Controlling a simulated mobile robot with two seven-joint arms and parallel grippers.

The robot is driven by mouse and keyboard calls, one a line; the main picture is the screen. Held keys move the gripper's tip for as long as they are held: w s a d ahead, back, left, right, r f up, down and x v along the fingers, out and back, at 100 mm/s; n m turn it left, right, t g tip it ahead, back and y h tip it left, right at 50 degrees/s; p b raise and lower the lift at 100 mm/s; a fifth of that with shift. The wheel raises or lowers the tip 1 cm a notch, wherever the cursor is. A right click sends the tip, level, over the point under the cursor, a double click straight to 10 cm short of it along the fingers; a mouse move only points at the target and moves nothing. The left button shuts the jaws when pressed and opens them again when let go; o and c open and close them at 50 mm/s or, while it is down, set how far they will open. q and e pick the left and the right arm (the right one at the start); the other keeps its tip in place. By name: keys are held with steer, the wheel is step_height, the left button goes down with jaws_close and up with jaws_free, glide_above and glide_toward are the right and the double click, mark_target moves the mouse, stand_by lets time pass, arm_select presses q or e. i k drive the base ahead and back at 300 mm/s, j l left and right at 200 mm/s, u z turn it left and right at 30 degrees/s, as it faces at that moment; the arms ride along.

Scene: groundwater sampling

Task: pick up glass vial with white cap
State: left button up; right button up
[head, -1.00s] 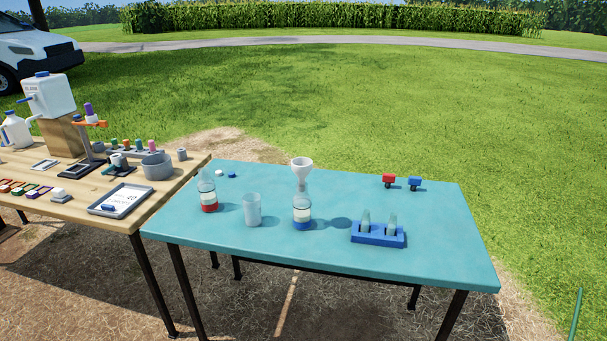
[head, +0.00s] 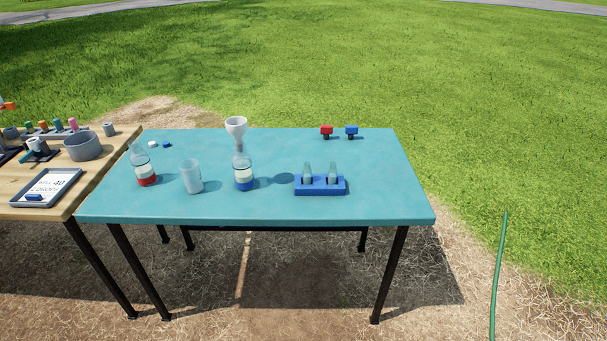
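Two small clear glass vials stand upright in a blue rack (head: 320,191) on the teal table, a left vial (head: 307,172) and a right vial (head: 332,172). I cannot make out a white cap on either. A small white cap-like piece (head: 153,144) lies at the table's back left, beside a small blue one (head: 167,144). Neither of my grippers is in view.
On the teal table (head: 380,205) stand a red-banded bottle (head: 143,166), a clear cup (head: 192,177) and a blue-banded bottle (head: 243,172) with a white funnel (head: 236,127) above. Red (head: 327,130) and blue (head: 351,131) fittings sit behind. A wooden table (head: 40,208) adjoins left.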

mark_target(306, 168)
steer(key=i+l, duration=0.1)
steer(key=l, duration=0.3)
steer(key=i+l, duration=0.15)
steer(key=l, duration=0.2)
steer(key=i+l+u, duration=0.1)
steer(key=l, duration=0.3)
steer(key=i+l, duration=0.15)
steer(key=l, duration=0.25)
steer(key=i+l, duration=0.1)
steer(key=l, duration=0.3)
steer(key=i+l, duration=0.1)
steer(key=i, duration=0.45)
